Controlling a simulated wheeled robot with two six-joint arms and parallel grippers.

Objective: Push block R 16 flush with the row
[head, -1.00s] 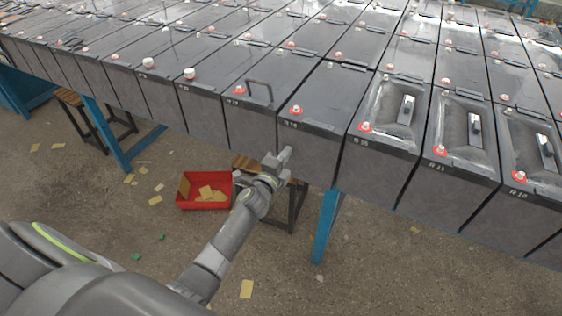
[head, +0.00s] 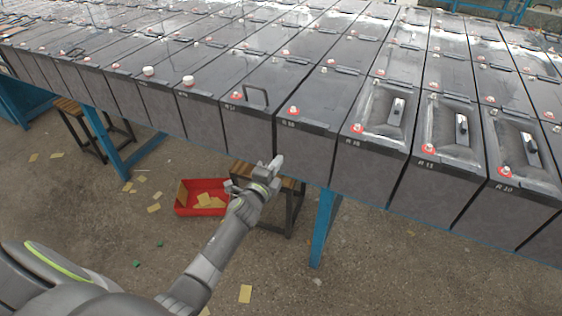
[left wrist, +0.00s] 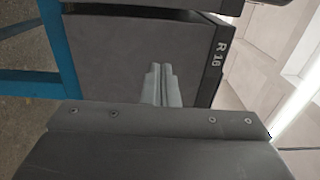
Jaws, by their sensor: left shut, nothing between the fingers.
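Block R 16 (head: 303,152) is a dark grey battery block in the front row; its label reads clearly in the left wrist view, where its front face (left wrist: 110,60) fills much of the picture. It seems to stand out slightly past its left neighbour. My left gripper (head: 277,162) is in front of the lower left part of this face, its fingers shut and empty. The closed fingertips (left wrist: 160,68) point at the face in the left wrist view; I cannot tell whether they touch it. My right gripper is out of view.
A block with a raised handle (head: 248,128) adjoins on the left, and recessed-top blocks (head: 375,165) continue on the right. Blue table legs (head: 325,225), a wooden stool (head: 287,183) and a red bin (head: 180,205) stand below. Open floor lies in front.

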